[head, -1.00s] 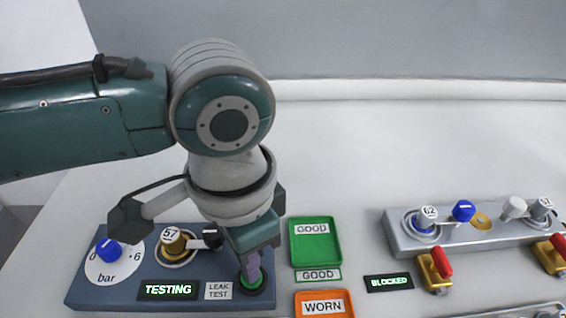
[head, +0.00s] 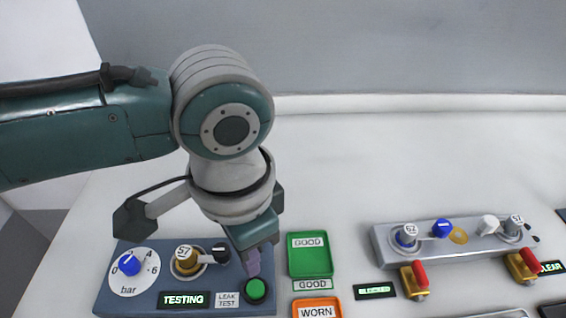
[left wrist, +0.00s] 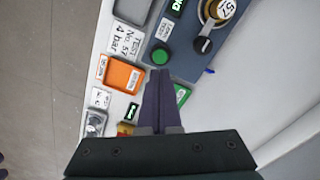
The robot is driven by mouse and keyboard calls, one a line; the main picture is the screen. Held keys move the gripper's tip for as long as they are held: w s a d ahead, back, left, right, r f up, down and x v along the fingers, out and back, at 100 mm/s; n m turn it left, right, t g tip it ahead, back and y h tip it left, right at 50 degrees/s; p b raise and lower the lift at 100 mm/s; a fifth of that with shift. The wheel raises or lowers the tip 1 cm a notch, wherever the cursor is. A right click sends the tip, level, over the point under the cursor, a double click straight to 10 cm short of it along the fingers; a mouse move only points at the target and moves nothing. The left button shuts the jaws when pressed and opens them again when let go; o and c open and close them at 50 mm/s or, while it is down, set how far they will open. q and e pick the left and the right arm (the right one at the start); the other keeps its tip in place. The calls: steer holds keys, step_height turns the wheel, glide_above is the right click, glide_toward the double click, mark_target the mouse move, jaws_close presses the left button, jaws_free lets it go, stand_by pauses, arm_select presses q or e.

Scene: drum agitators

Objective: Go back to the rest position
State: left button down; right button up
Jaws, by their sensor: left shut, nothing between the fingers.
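My left gripper (head: 253,266) is shut and empty. It points down just behind and above the green button (head: 256,289) on the blue leak test panel (head: 140,300), apart from it. In the left wrist view my shut purple fingers (left wrist: 160,100) show below the green button (left wrist: 161,56). The panel carries a bar dial with a blue knob (head: 129,265), a brass fitting (head: 187,260) marked 57 with a dark lever, and a lit TESTING display (head: 184,300). My right gripper is not in view.
A green GOOD tray (head: 310,262) and an orange WORN tray (head: 317,308) lie right of the panel. A grey rack (head: 450,248) with agitators 62 and 57 and red-handled valves (head: 415,280) stands further right. The bench behind is clear.

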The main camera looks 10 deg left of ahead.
arm_select(q)
steer(key=s+d+r+n+t+h, duration=0.1)
steer(key=s+d+r+h, duration=0.25)
steer(key=s+d, duration=0.25)
steer(key=s+a+r+n+t+y, duration=0.1)
steer(key=s+a+n+y, duration=0.15)
steer(key=a, duration=0.45)
steer(key=s+a+r+n+t+y, duration=0.1)
steer(key=s+a+r+n+t, duration=0.2)
steer(key=a, duration=0.5)
step_height(320, 180, up, 30)
steer(key=g+p, duration=0.1)
steer(key=p, duration=3)
steer(key=shift+s+a+r+p, duration=0.15)
steer(key=shift+s+r+p, duration=0.05)
steer(key=shift+s+p, duration=0.15)
